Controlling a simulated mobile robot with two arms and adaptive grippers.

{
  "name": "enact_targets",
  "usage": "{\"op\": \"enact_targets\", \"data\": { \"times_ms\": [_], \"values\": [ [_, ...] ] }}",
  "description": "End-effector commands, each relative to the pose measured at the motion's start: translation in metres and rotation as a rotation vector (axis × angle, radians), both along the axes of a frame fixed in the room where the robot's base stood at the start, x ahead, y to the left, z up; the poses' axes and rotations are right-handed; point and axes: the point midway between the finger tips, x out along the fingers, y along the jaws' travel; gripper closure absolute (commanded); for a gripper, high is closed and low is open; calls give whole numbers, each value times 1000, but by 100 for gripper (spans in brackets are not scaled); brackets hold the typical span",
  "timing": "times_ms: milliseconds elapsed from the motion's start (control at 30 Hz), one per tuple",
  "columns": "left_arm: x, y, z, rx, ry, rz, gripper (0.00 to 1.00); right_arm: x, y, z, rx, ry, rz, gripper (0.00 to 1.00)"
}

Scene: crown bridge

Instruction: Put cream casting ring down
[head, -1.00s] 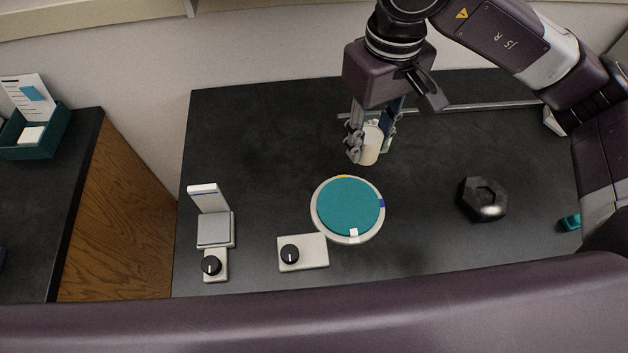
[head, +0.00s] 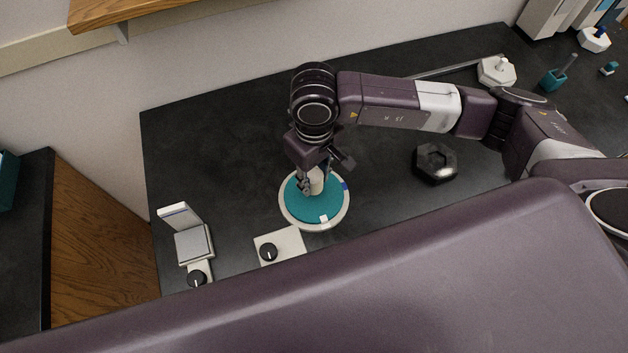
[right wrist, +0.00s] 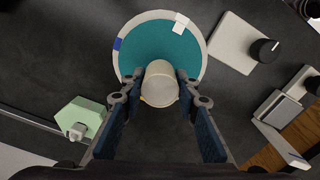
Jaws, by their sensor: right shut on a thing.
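The cream casting ring (head: 315,180) is a small pale cylinder. My right gripper (head: 311,184) is shut on it, with a finger on each side. In the right wrist view the ring (right wrist: 160,84) sits between the fingertips (right wrist: 158,92), over the edge part of a round teal-topped disc (right wrist: 150,42). In the head view the disc (head: 307,208) has a pale rim with white and blue marks, and the ring is over its upper part. I cannot tell whether the ring touches the disc. My left gripper is not in view.
A pale box with a black knob (head: 283,246) stands just below the disc. A small device with a tilted panel (head: 193,243) is to the left. A dark hexagonal block (head: 435,163) lies to the right. A light green block (right wrist: 80,116) shows in the right wrist view.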

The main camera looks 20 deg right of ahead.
Motion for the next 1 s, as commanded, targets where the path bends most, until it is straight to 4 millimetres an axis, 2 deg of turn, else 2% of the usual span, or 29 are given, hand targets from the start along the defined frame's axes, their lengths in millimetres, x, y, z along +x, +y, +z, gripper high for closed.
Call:
{"op": "enact_targets", "data": {
  "times_ms": [200, 667, 700, 833, 1000],
  "values": [
    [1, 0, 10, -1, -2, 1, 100, -1, 0, -29, 0, 2, 0, 92],
    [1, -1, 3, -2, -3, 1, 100, 0, 0, -37, 0, 0, 1, 92],
    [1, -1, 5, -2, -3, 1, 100, 0, 0, -36, 0, 0, 1, 68],
    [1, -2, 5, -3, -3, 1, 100, 0, 0, -36, 0, 1, 1, 53],
    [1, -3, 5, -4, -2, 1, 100, 0, 0, -35, 0, 1, 1, 53]
  ]
}}
